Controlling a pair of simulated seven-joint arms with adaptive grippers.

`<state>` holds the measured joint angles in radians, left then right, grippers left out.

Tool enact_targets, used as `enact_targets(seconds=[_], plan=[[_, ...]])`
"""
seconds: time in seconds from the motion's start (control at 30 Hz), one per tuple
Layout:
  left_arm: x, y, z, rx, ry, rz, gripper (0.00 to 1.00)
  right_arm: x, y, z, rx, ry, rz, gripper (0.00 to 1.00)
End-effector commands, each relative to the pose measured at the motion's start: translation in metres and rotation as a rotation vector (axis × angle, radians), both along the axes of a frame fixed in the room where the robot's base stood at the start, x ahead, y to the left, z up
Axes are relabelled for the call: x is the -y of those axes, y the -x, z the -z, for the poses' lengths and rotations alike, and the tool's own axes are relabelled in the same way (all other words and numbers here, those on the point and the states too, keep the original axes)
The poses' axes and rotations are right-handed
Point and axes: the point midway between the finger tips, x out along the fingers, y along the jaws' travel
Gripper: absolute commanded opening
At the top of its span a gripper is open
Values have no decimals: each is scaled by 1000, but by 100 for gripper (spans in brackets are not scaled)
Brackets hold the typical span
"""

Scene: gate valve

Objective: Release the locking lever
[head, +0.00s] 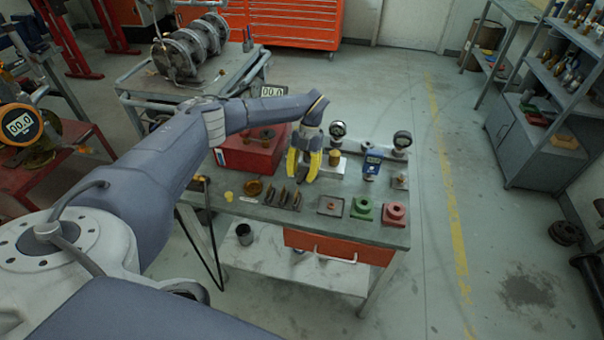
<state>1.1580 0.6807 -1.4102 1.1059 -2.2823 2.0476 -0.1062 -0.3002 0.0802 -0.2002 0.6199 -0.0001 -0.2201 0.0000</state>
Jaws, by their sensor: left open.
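My left arm reaches in from the left over a grey workbench (300,222). My left gripper (302,178), with yellow fingers, points down over the middle of the bench. Its fingers are apart and nothing shows between them. I cannot make out a locking lever in this view. A grey flanged metal assembly (190,52) lies on a cart at the back left, well away from the gripper; I cannot tell whether it is the gate valve. My right gripper is not in view.
A red box (248,158) is left of the gripper. Two round gauges, a blue instrument (372,162), a green block (364,207) and a red block (395,213) are to its right. Dark parts (284,198) lie in front. A grey shelf (545,120) stands far right. Floor between is clear.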

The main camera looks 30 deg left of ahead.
Motion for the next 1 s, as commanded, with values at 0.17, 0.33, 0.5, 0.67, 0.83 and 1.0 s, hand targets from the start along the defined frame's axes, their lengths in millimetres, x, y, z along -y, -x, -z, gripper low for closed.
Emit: enact_targets(seconds=[0.17,0.33,0.5,0.67,0.83,1.0], plan=[[0,0,0,0,0,0,38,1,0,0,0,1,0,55],[0,0,0,0,0,0,34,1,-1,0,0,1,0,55],[0,0,0,0,0,0,14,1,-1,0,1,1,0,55],[0,0,0,0,0,0,0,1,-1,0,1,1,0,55],[0,0,0,0,0,0,0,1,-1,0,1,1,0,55],[1,0,0,0,0,-35,0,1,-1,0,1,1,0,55]])
